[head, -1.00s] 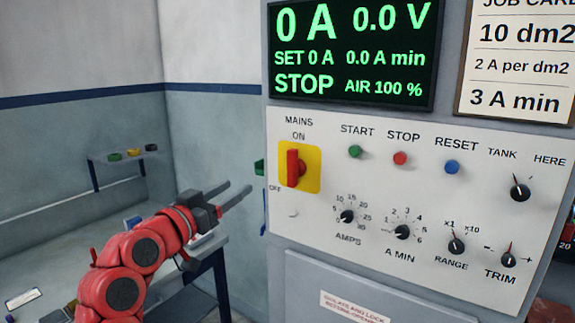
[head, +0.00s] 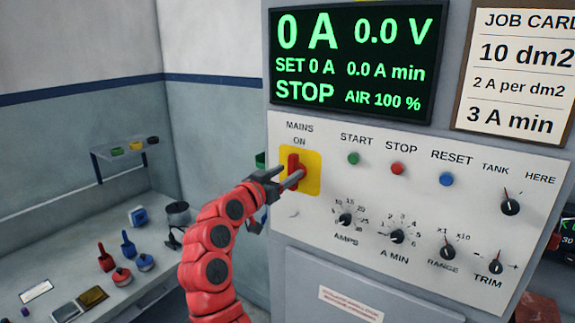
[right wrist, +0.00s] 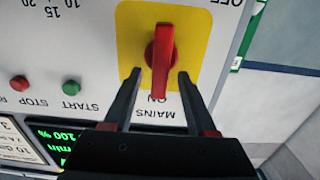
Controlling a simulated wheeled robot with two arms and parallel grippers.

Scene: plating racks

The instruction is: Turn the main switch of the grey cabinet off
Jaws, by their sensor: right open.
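The grey cabinet (head: 455,55) carries a pale control panel with the red main switch (head: 292,163) on a yellow plate at its upper left. The switch handle stands upright, in line with the ON label; OFF is printed to the lower left. My right gripper (head: 287,176) is in front of the switch, partly covering its lower part. In the right wrist view the picture is upside down; the red handle (right wrist: 162,60) sits between the two open fingers, with a gap on each side. I cannot tell how deep the fingertips reach. My left gripper is not in view.
The display (head: 352,60) above reads STOP, 0 A and 0.0 V. Start, stop and reset buttons and several knobs lie right of the switch. A bench (head: 75,250) with small tools and pots stands at the left. A job card (head: 515,75) hangs at the upper right.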

